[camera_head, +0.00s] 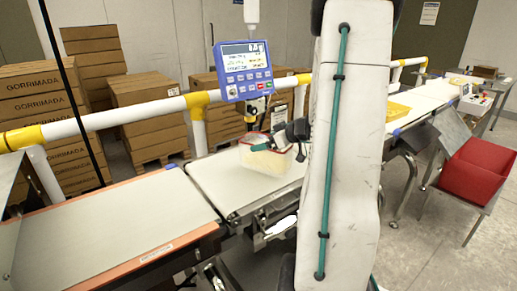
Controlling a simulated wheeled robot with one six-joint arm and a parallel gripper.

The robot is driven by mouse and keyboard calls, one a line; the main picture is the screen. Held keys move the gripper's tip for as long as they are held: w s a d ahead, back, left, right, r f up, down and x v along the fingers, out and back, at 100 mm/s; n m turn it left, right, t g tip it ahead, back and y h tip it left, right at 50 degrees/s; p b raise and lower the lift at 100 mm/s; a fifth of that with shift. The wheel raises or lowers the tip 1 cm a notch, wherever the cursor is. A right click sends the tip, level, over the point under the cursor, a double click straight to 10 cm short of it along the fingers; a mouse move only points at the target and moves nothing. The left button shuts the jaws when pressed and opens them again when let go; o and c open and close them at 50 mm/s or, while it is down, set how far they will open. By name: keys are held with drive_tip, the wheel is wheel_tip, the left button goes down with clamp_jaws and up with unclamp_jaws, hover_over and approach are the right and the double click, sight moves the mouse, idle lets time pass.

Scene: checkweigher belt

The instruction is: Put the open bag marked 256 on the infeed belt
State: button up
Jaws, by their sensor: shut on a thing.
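A clear open bag (268,162) with pale contents and a red-edged top is in the middle of the head view. No number can be read on it. My gripper (270,144) is shut on the upper part of the bag, reaching in from the right; my arm hides part of that side. The bag is upright over the short white belt (215,174) below the display; I cannot tell whether it touches the belt. A longer belt with orange edges (105,225) lies at the left, its visible surface empty.
A blue weighing display (242,70) stands on a post close behind the bag. A white guard rail (125,115) with yellow joints runs behind the belts. At the right are a red bin (474,172) and a farther belt with yellow items (398,110). Cartons stand behind.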

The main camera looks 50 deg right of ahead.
sight(260, 138)
drive_tip(key=shift+w+d+f, duration=0.1)
drive_tip(key=shift+w+d, duration=0.05)
drive_tip(key=shift+w, duration=0.65)
drive_tip(key=shift+w+d+f, duration=0.1)
drive_tip(key=shift+w+d, duration=0.05)
drive_tip(key=shift+w, duration=0.6)
drive_tip(key=shift+w+f, duration=0.2)
drive_tip(key=shift+f, duration=1.5)
drive_tip(key=shift+f, duration=0.1)
drive_tip(key=o, duration=1.3)
drive_tip(key=shift+f, duration=0.1)
drive_tip(key=shift+c, duration=0.2)
